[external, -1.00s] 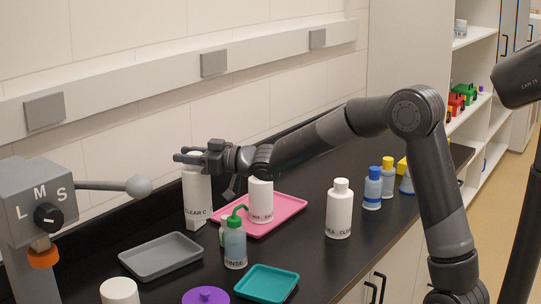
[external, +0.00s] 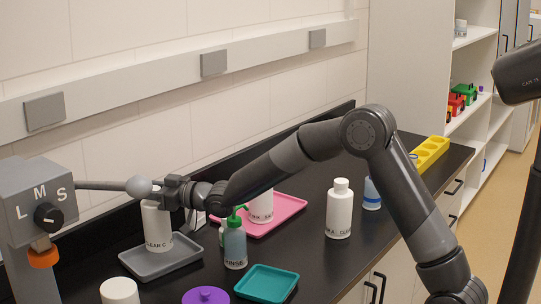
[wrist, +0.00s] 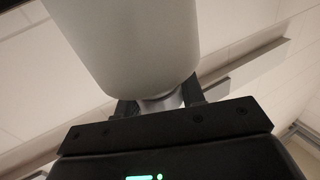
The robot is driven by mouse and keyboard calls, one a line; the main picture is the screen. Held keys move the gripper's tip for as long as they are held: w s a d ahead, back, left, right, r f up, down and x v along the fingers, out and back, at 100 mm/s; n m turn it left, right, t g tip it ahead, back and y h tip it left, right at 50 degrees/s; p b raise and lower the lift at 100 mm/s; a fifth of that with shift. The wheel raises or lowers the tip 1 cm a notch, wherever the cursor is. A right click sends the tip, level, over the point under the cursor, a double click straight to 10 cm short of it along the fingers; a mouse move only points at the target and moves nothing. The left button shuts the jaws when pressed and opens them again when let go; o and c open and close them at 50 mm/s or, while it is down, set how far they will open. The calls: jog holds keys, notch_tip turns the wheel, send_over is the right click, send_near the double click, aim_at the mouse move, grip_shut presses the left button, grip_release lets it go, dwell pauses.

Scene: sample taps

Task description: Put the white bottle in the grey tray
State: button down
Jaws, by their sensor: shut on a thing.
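A white bottle (external: 157,228) labelled "CLEAR C" is upright over the grey tray (external: 190,262) in the external view, its base within the rim. I cannot tell whether the base touches the tray floor. My gripper (external: 163,192) is shut on the bottle near its top, coming from the right. In the wrist view the bottle's pale body (wrist: 130,40) fills the upper middle, with its narrower neck between the fingers (wrist: 160,108). The bottle's cap is hidden by the gripper and lever in the external view.
A machine with a ball-ended lever (external: 138,187) stands left, the ball close to my gripper. A pink tray (external: 287,210) holds another white bottle (external: 261,207). A green-topped bottle (external: 235,248), teal tray (external: 266,283) and purple lid (external: 205,296) are nearby. Another white bottle (external: 339,212) stands right.

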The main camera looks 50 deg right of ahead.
aim_at(148, 204)
jog(key=shift+f, duration=1.95)
jog(key=c, duration=0.9)
grip_release()
jog(key=shift+f, duration=0.2)
jog(key=shift+r, duration=0.1)
